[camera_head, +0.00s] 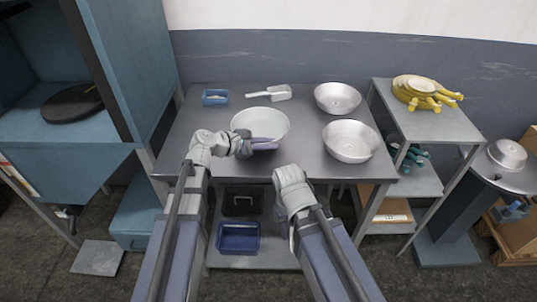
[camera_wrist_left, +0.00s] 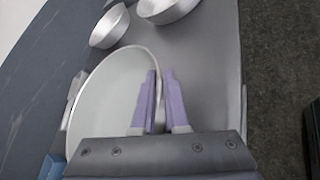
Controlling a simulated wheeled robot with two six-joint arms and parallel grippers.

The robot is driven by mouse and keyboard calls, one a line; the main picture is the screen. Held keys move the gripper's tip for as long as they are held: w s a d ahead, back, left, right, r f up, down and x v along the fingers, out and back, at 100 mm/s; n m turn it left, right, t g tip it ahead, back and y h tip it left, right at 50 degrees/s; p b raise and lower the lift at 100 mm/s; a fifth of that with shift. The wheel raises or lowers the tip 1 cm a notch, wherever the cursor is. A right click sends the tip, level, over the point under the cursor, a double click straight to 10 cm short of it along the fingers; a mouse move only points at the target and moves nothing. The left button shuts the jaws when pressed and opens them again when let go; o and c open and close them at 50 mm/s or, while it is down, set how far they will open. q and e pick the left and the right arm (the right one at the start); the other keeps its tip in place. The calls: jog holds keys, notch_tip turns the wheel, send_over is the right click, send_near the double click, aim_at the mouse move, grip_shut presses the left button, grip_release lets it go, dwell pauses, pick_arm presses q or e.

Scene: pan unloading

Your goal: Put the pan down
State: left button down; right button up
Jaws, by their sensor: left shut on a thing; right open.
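The pan (camera_head: 262,120) is a wide, shallow, pale round dish over the middle of the grey metal table (camera_head: 190,140). My left gripper (camera_head: 264,144) is at its near rim with purple fingers. In the left wrist view the pan (camera_wrist_left: 105,100) fills the left middle, and its rim passes between the fingers of my left gripper (camera_wrist_left: 160,95), which is shut on it. The pan looks roughly level; I cannot tell whether its underside touches the table. My right gripper (camera_head: 284,228) is open, low in front of the table edge and partly hidden by its own arm.
Two metal bowls (camera_head: 338,98) (camera_head: 350,141) stand on the table's right side. A scoop (camera_head: 270,93) and a small blue tray (camera_head: 215,97) lie behind the pan. The table's left front is clear.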

aim_at(269, 160)
pick_arm(q)
notch_tip(269, 160, down, 4)
jog(key=b, duration=0.3)
jog(key=shift+r, duration=0.25)
jog(key=c, duration=0.9)
grip_release()
jog(key=shift+c, duration=0.2)
